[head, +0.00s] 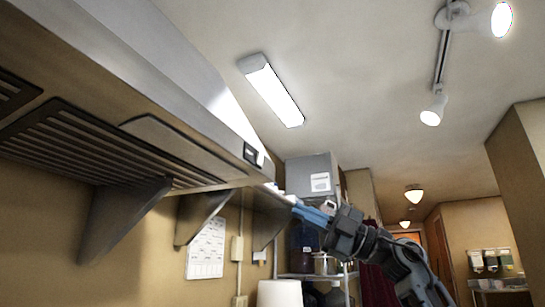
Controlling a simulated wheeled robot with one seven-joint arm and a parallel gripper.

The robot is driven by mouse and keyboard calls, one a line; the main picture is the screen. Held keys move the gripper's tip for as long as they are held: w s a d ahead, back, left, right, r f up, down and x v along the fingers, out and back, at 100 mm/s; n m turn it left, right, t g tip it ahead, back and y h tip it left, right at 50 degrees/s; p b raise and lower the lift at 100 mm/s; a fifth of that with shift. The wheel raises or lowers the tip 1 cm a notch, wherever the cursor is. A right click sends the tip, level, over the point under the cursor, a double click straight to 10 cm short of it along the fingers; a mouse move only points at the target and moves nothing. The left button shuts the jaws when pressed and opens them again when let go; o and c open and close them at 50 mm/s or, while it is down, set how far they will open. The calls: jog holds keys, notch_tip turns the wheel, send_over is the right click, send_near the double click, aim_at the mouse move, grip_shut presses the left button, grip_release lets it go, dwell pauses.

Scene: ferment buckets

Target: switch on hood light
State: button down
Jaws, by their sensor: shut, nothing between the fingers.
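The range hood (180,100) fills the upper left, seen from below. A small dark switch (251,154) sits on its front edge near the right end. A smooth panel (180,140) on the underside, beside the slatted vents, shows no glow; I cannot tell whether it is the hood light. My gripper (294,208) has blue fingers, which are shut and empty. It is below and to the right of the switch in the picture, with a visible gap between them.
Brackets (120,220) stand under the hood along the wall. A shelf rack (310,277) with a grey box (312,175) and containers is behind my gripper. A white cylinder (279,294) stands at the bottom. A lit ceiling lamp (273,92) is above. Open room lies right.

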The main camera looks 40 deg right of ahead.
aim_at(262, 154)
jog(key=s+d+r+h, duration=0.1)
jog(key=d+r+h, duration=0.1)
jog(key=r+h, duration=0.2)
jog(key=s+d+r+m+h, duration=0.1)
jog(key=r+h, duration=0.3)
jog(key=r, duration=0.6)
jog(key=shift+s+d+r+m, duration=0.35)
jog(key=shift+s+d, duration=0.2)
jog(key=shift+d, duration=0.35)
jog(key=p+x, duration=0.3)
jog(key=x, duration=1)
jog(key=shift+p, duration=0.3)
jog(key=shift+w+a, duration=0.1)
jog(key=shift+w, duration=0.35)
jog(key=shift+r, duration=0.1)
